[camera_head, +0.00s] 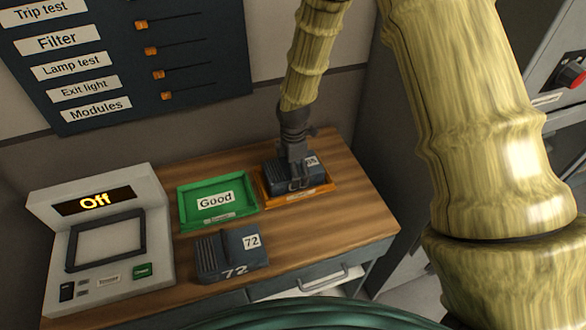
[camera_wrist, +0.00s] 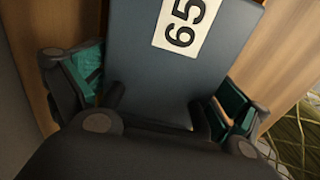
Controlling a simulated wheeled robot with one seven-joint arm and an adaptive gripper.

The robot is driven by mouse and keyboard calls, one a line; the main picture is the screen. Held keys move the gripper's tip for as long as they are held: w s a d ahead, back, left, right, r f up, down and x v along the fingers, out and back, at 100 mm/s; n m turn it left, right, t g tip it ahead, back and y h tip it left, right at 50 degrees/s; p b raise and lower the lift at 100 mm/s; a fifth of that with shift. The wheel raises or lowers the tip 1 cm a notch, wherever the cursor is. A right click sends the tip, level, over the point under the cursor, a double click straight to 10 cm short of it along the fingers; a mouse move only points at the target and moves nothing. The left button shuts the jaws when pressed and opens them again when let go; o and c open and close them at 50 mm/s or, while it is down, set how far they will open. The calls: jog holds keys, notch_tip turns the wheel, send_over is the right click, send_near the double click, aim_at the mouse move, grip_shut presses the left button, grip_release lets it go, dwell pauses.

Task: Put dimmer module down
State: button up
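A dark blue-grey dimmer module (camera_head: 284,177) with a white number label sits in or just over the orange tray (camera_head: 328,187). My gripper (camera_head: 297,180) reaches down over it from above. In the wrist view the module (camera_wrist: 175,75) lies between my two teal-padded fingers (camera_wrist: 160,95). The fingers stand apart on either side of it, with a narrow gap showing on the left. The module's underside is hidden.
A green tray marked Good (camera_head: 186,219) stands left of the orange tray. Another module marked 72 (camera_head: 229,254) lies in front of it. A console (camera_head: 105,245) reading Off stands at left. A fader panel (camera_head: 125,55) hangs on the wall. Wood is bare at the right (camera_head: 355,220).

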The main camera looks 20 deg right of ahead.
jog(key=shift+r+b, duration=1.5)
jog(key=shift+r, duration=4.6)
